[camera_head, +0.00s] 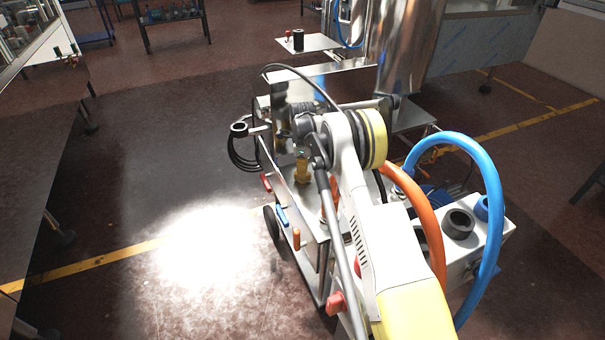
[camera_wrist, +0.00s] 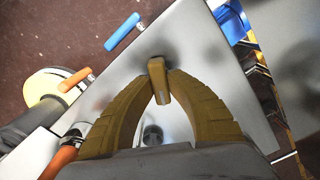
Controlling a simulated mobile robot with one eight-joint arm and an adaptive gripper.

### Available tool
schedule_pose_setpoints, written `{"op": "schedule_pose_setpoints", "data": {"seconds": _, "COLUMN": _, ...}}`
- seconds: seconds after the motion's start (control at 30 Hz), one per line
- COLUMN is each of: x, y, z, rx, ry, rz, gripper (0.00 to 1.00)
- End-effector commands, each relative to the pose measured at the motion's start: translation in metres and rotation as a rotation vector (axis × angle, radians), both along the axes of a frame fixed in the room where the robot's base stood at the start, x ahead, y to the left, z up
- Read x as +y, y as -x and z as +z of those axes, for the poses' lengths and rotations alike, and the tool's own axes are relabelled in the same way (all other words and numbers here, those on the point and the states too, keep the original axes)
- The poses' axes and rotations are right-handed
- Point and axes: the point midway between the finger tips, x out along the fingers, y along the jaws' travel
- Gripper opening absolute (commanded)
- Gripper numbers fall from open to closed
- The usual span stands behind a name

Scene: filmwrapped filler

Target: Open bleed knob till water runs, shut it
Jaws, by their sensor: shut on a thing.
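My gripper (camera_wrist: 157,90) has its two ribbed, yellow-brown fingers closed around a small yellow-brown knob (camera_wrist: 157,71) in the wrist view. The knob stands over a flat grey metal surface (camera_wrist: 185,40), with its outer end showing between the fingertips. In the head view my gripper (camera_head: 302,170) points down at the metal cart (camera_head: 309,220), left of my white arm. The knob cannot be made out there. No running water shows in either view.
Along the cart's left side are a red handle (camera_head: 266,182), a blue handle (camera_head: 282,216) and an orange handle (camera_head: 297,239). An orange hose (camera_head: 428,220) and a blue hose (camera_head: 490,200) arch at the right. A steel cylinder (camera_head: 402,45) stands behind. Floor at left is clear.

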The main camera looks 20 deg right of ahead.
Motion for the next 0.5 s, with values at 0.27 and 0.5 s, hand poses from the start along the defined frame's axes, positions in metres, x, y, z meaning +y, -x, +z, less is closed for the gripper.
{"op": "schedule_pose_setpoints", "data": {"seconds": 0.27, "x": -0.0002, "y": 0.0006, "z": -0.0006, "rx": 0.001, "ry": 0.0, "rz": -0.134, "gripper": 0.0}}
{"op": "schedule_pose_setpoints", "data": {"seconds": 0.5, "x": -0.0003, "y": 0.0006, "z": -0.0007, "rx": 0.001, "ry": 0.0, "rz": -0.179, "gripper": 0.0}}
